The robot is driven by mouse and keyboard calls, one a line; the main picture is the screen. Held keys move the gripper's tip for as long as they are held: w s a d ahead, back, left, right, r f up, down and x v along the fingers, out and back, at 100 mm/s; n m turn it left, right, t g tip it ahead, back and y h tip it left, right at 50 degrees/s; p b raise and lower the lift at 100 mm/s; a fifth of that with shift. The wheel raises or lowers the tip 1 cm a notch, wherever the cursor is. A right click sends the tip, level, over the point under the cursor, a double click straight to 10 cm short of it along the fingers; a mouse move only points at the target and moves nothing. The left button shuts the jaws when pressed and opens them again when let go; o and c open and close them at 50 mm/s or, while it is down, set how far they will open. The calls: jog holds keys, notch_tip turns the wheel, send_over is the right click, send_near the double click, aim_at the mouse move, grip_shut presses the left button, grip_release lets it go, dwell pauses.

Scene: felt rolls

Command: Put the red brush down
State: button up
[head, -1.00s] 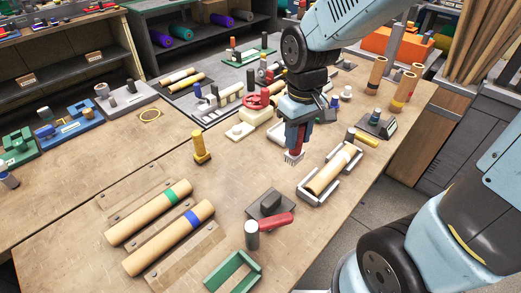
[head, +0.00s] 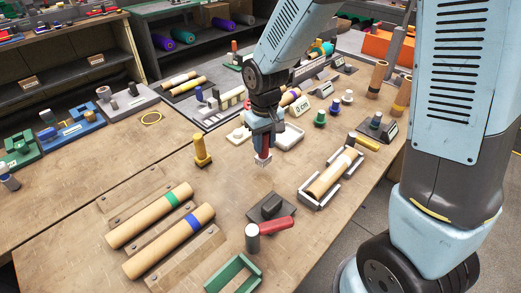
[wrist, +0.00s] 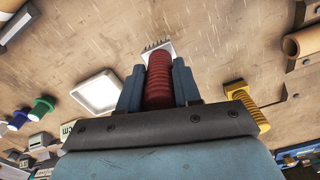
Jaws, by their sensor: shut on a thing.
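The red brush (wrist: 159,82) has a ribbed red handle and a pale bristle end. My gripper (head: 265,137) is shut on its handle, with one finger on each side in the wrist view (wrist: 158,88). In the head view the brush (head: 264,150) hangs about upright, bristles down, over the wooden table (head: 225,230). I cannot tell for sure whether the bristles touch the table. The upper part of the handle is hidden by my gripper.
A yellow ribbed peg (head: 201,152) stands left of my gripper. A white tray (head: 288,137) lies just right of it. A dark block with a red-handled tool (head: 276,224) is in front. A cradle with a tan roll (head: 330,177) is to the right. Bare wood lies below the brush.

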jog(key=shift+w+a+f, duration=0.3)
jog(key=shift+f, duration=1.65)
jog(key=shift+f, duration=0.1)
jog(key=o, duration=1.1)
jog(key=shift+c, duration=0.2)
